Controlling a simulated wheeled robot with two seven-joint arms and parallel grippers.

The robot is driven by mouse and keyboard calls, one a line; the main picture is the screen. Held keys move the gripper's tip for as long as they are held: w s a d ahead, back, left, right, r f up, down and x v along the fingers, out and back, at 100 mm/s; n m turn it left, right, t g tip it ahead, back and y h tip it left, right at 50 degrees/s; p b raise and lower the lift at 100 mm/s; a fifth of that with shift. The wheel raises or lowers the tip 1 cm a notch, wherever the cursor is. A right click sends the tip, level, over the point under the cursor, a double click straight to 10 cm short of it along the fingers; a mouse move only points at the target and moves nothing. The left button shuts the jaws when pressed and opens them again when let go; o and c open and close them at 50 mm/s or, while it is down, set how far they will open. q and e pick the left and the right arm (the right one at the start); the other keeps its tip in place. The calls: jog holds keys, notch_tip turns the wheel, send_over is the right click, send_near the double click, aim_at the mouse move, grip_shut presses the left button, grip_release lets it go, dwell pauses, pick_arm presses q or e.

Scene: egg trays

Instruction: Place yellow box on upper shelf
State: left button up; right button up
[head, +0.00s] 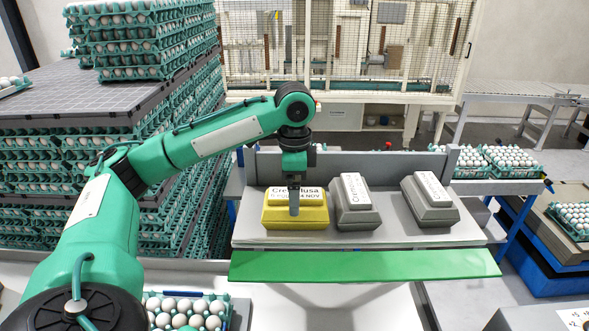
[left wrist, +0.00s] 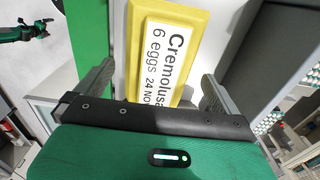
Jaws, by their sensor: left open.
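The yellow box (head: 310,219) is an egg carton with a white "Cremolusa" label, sitting at the left of a row on a grey shelf (head: 385,236). My left gripper (head: 294,202) points down at the yellow box and covers part of it in the head view. In the left wrist view the yellow box (left wrist: 187,20) lies between the two spread fingers of my left gripper (left wrist: 160,88). The gripper is open, and I cannot tell whether a finger touches the box. No separate upper shelf can be made out. My right gripper is not in view.
Two grey cartons (head: 356,215) (head: 432,211) stand to the right of the yellow box. A low grey wall (head: 385,165) runs behind the row. A green strip (head: 365,265) lies along the front. Egg trays (head: 187,306) are at the lower left, and tall egg stacks stand behind my left arm.

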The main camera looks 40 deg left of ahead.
pick_arm(q)
notch_tip(320, 180, up, 5)
jog(key=shift+w+r, duration=0.1)
jog(key=shift+r, duration=1.45)
